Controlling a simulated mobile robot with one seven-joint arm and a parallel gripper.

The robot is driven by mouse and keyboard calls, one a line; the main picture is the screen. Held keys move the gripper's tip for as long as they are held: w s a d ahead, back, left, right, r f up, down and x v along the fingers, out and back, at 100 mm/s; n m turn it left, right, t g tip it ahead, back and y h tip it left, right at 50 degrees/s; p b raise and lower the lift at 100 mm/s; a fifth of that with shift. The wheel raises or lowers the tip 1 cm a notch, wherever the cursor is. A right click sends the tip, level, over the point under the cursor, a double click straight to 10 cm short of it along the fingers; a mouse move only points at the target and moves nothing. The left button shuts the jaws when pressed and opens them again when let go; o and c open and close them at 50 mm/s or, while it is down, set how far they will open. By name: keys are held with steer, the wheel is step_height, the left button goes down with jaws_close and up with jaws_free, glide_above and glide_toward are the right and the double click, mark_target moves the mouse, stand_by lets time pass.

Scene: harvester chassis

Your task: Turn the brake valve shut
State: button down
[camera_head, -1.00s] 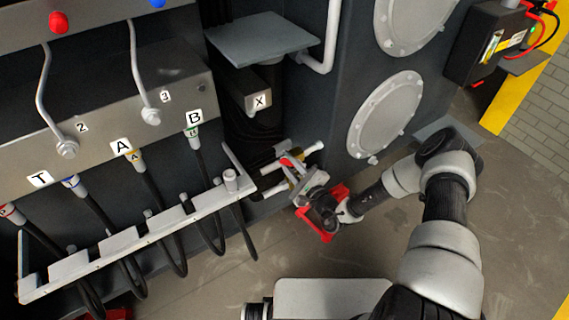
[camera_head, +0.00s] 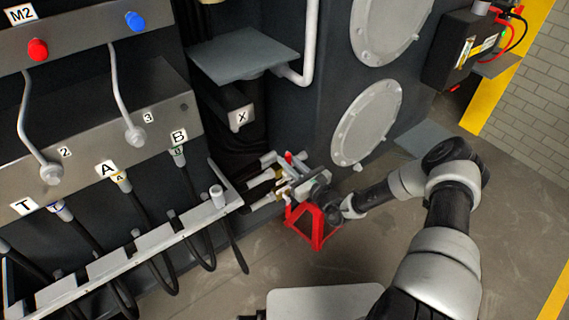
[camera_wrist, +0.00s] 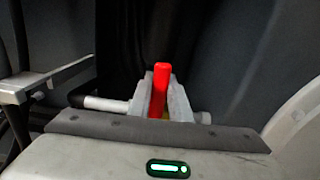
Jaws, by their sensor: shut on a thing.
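The brake valve has a red handle (camera_head: 289,156) low on the dark chassis, among short pale pipes. In the wrist view the red handle (camera_wrist: 161,88) stands nearly upright between the two pale fingers of my gripper (camera_wrist: 162,97). The fingers are shut on it, and its upper end sticks out above them. In the head view my gripper (camera_head: 291,180) is at the valve, reaching in from the right. The valve body is mostly hidden behind the fingers, with a small yellow patch showing.
A slotted rail (camera_head: 135,255) with hoses lies to the left. A grey plate (camera_head: 243,54) and a block marked X (camera_head: 240,118) are above. Round covers (camera_head: 367,122) are on the chassis at the right. Floor is open in front.

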steer(key=shift+w+d+m, duration=0.1)
steer(key=shift+d+m, duration=0.2)
stand_by(0.4)
steer(key=c, duration=1.6)
jaws_free()
steer(key=p+v, duration=0.1)
steer(key=v, duration=1.6)
steer(key=shift+d, duration=0.15)
